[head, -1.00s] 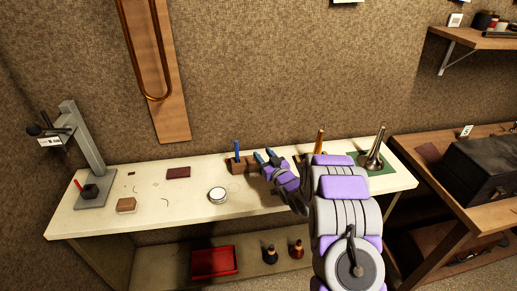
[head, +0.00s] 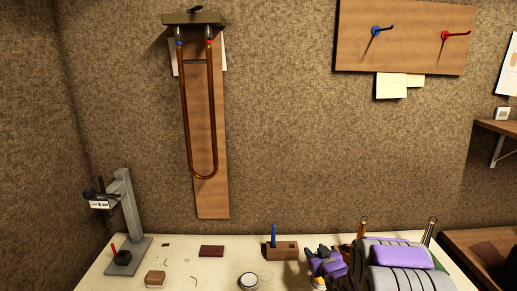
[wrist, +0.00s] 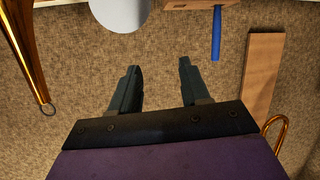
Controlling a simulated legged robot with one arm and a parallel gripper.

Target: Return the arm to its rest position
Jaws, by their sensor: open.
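My arm shows in purple and grey at the lower right of the head view, with my gripper (head: 322,258) just right of a wooden block (head: 288,251) in the picture. In the wrist view my gripper (wrist: 158,68) has two dark fingers spread apart with nothing between them. A blue-handled tool (head: 274,235) stands upright in the block; it also shows in the wrist view (wrist: 216,35). My arm hides part of the bench's right side.
The pale bench (head: 225,270) holds a grey stand (head: 132,210), a small brown block (head: 155,278), a dark red pad (head: 211,251) and a round tin (head: 248,281). A bent copper tube (head: 184,120) hangs on the wall. Blue (head: 376,31) and red (head: 446,36) hooks sit on a board.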

